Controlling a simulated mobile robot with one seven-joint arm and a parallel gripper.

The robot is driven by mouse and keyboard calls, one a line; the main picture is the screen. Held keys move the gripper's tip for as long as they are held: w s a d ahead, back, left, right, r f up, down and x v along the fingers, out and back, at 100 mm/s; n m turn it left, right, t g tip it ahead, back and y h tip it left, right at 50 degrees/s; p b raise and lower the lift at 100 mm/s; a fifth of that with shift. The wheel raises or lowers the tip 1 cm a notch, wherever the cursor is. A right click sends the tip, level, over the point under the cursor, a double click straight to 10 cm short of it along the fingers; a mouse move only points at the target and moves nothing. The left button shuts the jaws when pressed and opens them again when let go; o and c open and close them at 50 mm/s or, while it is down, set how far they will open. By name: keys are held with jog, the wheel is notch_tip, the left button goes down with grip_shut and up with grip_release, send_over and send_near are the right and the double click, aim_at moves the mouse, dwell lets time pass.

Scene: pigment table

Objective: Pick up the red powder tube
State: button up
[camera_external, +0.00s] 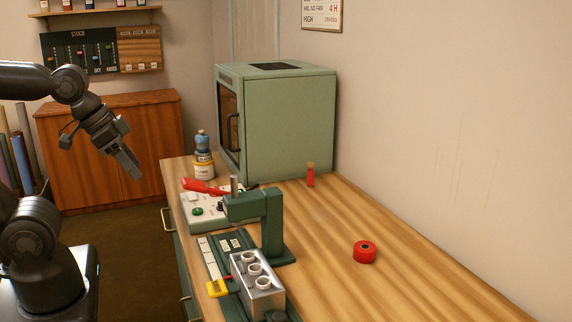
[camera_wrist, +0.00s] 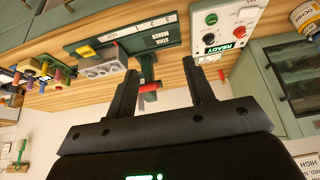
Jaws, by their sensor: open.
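The red powder tube (camera_external: 310,178) is small, with a tan cap, and stands upright on the wooden table beside the green cabinet's front right corner. In the wrist view, which is upside down, a small red piece beside the right finger looks like this tube (camera_wrist: 222,75), but it is too small to be sure. My gripper (camera_external: 136,174) hangs in the air left of the table, well apart from the tube, pointing down and to the right. In the wrist view its two fingers (camera_wrist: 163,78) are spread with nothing held between them.
A green press (camera_external: 270,225) with a metal block (camera_external: 257,285) stands on the table's near left part, beside a control box (camera_external: 200,212) with a red handle. A bottle and jar (camera_external: 204,168) stand behind. A red tape roll (camera_external: 364,252) lies right. The table's right side is mostly clear.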

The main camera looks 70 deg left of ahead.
jog(key=w+a+r+n, duration=0.1)
jog(key=w+r, duration=0.1)
jog(key=w, duration=0.4)
jog(key=w+a+r, duration=0.2)
jog(key=w, duration=0.5)
jog(key=n+y, duration=0.2)
jog(key=n, duration=0.1)
send_over(312, 175)
jog(key=s, duration=0.5)
notch_tip(312, 175, down, 17)
jog(key=shift+n+t, duration=0.3)
jog(key=x, duration=0.6)
jog(key=shift+w+r, duration=0.1)
jog(key=shift+x, duration=2.75)
jog(key=shift+d, duration=0.15)
grip_shut()
